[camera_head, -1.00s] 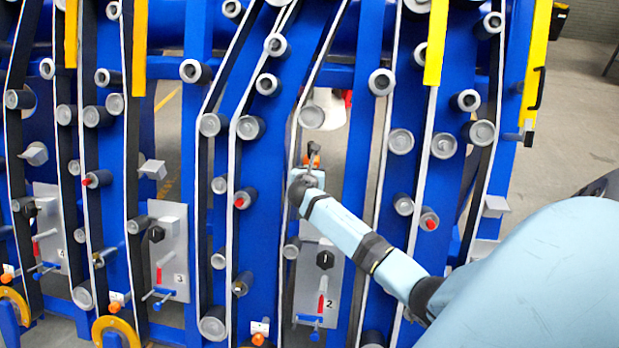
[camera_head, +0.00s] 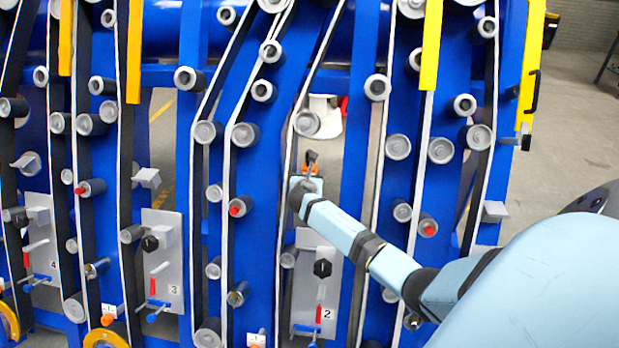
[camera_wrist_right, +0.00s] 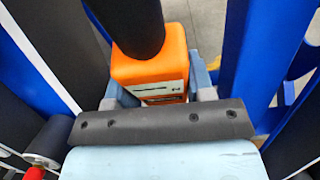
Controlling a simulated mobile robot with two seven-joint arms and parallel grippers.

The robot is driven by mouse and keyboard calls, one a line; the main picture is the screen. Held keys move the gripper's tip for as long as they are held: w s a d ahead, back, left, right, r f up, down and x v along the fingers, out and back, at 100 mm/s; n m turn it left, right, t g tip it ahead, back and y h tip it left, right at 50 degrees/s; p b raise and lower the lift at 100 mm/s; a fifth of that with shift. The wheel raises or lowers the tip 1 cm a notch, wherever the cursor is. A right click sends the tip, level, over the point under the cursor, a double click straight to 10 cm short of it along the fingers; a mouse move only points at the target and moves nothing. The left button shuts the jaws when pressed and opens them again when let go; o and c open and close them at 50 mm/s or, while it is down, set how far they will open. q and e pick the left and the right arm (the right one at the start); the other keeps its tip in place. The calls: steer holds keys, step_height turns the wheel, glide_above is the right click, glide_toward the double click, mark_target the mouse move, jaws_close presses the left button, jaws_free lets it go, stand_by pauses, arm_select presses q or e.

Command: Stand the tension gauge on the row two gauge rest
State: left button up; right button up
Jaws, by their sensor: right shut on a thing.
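The tension gauge is an orange block with a pale label and a dark cylindrical part rising from it. In the right wrist view the gauge (camera_wrist_right: 150,72) sits between the fingers of my right gripper (camera_wrist_right: 162,92), which is shut on it. In the head view the gauge (camera_head: 311,168) is a small orange patch at the end of my right gripper (camera_head: 306,181), above the row two plate (camera_head: 306,299) marked 2. My left gripper is not in view.
Blue upright beams (camera_head: 360,150) with rollers and white-edged belts stand on both sides of the gripper. Grey brackets stick out above plate 3 (camera_head: 147,178) and plate 4 (camera_head: 28,162). Yellow bars (camera_head: 433,45) hang at the top. Open floor (camera_head: 575,130) lies at the right.

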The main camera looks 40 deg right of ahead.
steer(key=shift+f, duration=0.3)
stand_by(0.4)
steer(key=o, duration=1.1)
steer(key=v, duration=1.3)
steer(key=shift+s+a+r, duration=0.2)
steer(key=shift+s+a, duration=0.05)
steer(key=shift+a, duration=0.05)
